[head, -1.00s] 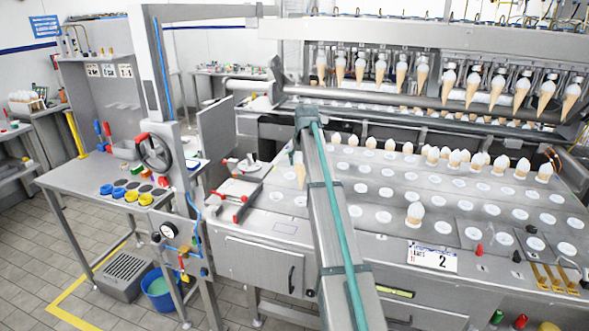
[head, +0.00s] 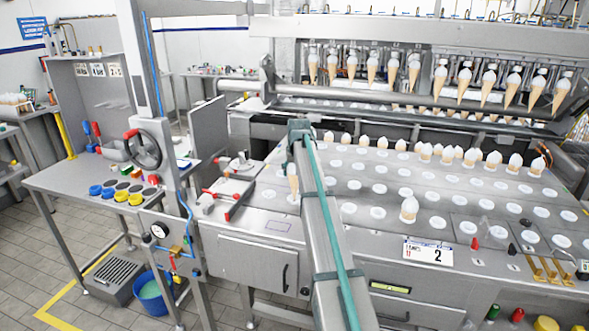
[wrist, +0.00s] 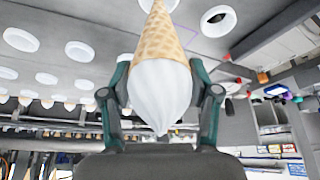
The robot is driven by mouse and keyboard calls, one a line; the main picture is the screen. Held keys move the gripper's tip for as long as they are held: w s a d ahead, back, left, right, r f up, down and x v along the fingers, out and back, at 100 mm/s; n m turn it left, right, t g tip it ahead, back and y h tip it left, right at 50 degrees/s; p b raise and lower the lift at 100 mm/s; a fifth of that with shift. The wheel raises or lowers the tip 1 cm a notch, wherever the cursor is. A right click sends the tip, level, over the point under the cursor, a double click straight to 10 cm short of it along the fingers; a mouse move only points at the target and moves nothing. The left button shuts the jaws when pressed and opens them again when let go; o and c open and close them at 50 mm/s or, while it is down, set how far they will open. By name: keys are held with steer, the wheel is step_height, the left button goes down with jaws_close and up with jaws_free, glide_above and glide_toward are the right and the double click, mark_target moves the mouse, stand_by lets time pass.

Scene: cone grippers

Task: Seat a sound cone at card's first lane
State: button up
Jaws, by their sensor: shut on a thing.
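My gripper (head: 293,166) is shut on a cone (head: 293,184), a tan waffle cone with a white top, held tip down at the left end of the steel plate. The wrist view shows this cone (wrist: 162,85) between both fingers; its tip runs out of the picture. In the head view its tip is low by the leftmost white-ringed sockets (head: 268,194); I cannot tell whether it is in one. A white card (head: 428,252) with a large "2" is on the plate's front edge; its small print is unreadable. One cone (head: 409,209) stands upright behind the card.
Several more cones (head: 470,157) stand in the plate's back rows. A row of cones (head: 488,86) hangs under the machine's overhead bar. Red-handled clamps (head: 233,200) lie left of my gripper. A red peg (head: 474,243) stands right of the card.

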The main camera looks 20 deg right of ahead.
mark_target(294, 188)
steer(key=shift+f+b, duration=1.45)
steer(key=shift+f, duration=2.65)
steer(key=o, duration=0.9)
steer(key=v, duration=1.2)
steer(key=shift+a, duration=0.1)
